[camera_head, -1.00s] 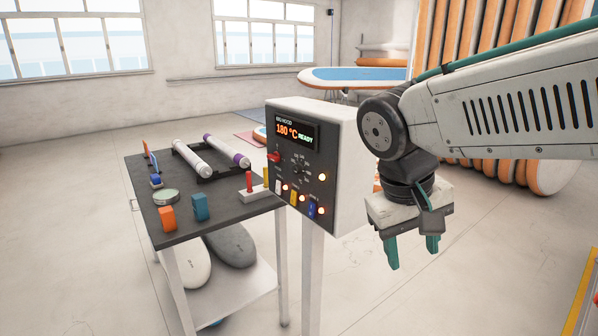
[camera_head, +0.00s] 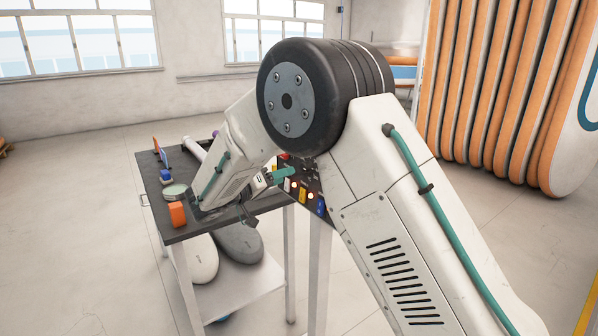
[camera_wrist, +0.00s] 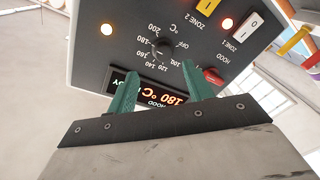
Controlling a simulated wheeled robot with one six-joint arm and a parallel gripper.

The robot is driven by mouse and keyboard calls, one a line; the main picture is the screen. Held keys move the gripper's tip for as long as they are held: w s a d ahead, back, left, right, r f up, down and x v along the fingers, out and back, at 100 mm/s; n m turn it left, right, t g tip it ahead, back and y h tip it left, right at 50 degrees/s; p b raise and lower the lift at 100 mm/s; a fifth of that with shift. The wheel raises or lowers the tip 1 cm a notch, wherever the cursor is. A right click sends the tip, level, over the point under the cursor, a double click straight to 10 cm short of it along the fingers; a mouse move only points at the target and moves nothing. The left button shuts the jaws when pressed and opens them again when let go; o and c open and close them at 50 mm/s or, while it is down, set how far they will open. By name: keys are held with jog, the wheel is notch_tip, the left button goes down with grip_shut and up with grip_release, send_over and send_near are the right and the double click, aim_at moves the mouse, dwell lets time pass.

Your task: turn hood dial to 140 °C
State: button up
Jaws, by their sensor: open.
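The hood panel (camera_wrist: 215,35) appears upside down in the wrist view, filling its upper middle. Its round dark dial (camera_wrist: 161,46) is ringed by OFF and temperature marks that include 140. I cannot tell the dial's exact pointing. The lit display (camera_wrist: 168,98) reads 180 °C, partly covered by a finger. My gripper (camera_wrist: 157,72) is open, its teal fingers apart, with the dial just beyond and between the tips. Contact is not visible. In the head view, my arm hides most of the panel (camera_head: 312,188); my gripper (camera_head: 284,173) is at its face.
A red knob (camera_wrist: 213,76) sits close beside one finger, and rocker switches (camera_wrist: 246,24) are farther along the panel. In the head view, a dark-topped table (camera_head: 188,231) stands left of the panel with an orange block (camera_head: 177,214) on it. Orange boards lean at the right.

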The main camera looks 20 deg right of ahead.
aim_at(304, 169)
jog(key=x, duration=0.7)
jog(key=shift+w+d, duration=0.1)
jog(key=shift+w, duration=0.3)
jog(key=c, duration=1)
